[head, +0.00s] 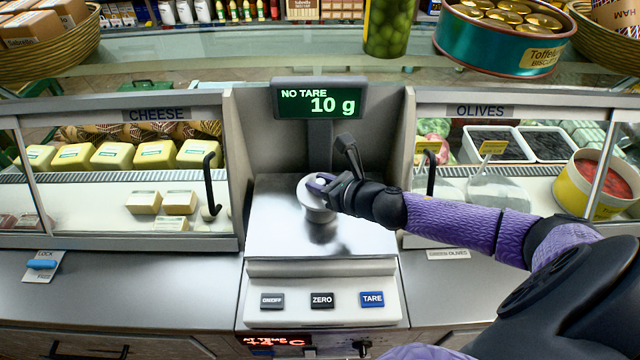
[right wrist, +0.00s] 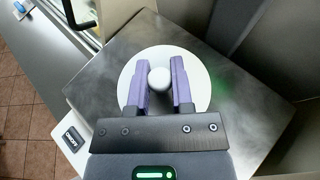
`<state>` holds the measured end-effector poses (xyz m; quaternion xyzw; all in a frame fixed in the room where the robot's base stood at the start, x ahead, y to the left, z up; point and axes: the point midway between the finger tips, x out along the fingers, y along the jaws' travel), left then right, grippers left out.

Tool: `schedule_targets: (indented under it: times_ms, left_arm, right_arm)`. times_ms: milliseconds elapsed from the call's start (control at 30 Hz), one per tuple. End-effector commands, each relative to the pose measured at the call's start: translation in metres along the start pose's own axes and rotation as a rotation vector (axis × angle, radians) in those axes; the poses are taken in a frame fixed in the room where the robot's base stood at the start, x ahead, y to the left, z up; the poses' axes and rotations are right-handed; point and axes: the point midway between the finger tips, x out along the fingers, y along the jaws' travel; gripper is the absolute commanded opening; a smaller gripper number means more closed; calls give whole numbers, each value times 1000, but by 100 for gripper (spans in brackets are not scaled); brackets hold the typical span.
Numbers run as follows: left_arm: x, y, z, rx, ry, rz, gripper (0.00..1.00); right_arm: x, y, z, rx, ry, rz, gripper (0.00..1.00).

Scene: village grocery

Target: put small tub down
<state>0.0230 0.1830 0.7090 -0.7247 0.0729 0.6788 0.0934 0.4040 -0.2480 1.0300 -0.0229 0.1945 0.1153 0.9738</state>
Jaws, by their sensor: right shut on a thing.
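The small tub (head: 317,207) is white and round, on the steel pan of the scale (head: 273,234). My right gripper (head: 322,184) is over it, with its fingers at the top of the tub. In the right wrist view the tub's round white lid (right wrist: 197,65) shows with a white knob (right wrist: 159,78) between the two purple fingers (right wrist: 160,85). The fingers are shut on the knob. The tub looks upright at the pan; the fingers hide part of its top. The scale display (head: 320,103) reads NO TARE and 10 g. My left gripper is not in view.
Cheese (head: 155,154) fills the glass case at left, and olive trays (head: 497,145) stand in the case at right. The scale has ON/OFF, ZERO and TARE buttons (head: 372,299) in front. The steel counter (head: 120,295) at left is mostly clear. A jar and a tin stand on the shelf above.

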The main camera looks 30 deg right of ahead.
Motion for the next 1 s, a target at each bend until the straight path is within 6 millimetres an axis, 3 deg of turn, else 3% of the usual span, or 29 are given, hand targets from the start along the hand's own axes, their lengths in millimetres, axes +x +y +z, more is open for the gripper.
schedule_targets:
  times_ms: [100, 133, 300, 667, 1000]
  left_arm:
    - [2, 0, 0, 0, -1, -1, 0]
    - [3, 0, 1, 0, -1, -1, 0]
    - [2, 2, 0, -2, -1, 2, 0]
    - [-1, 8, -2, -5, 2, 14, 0]
    - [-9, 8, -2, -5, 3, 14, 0]
  right_arm:
    - [1, 0, -3, 0, 0, 0, 0]
    - [1, 0, -3, 0, 0, 0, 30]
    - [1, 0, -2, 0, 0, 0, 63]
    - [-4, 0, 0, 0, 2, 0, 63]
    - [-62, 1, 0, -1, 6, 2, 63]
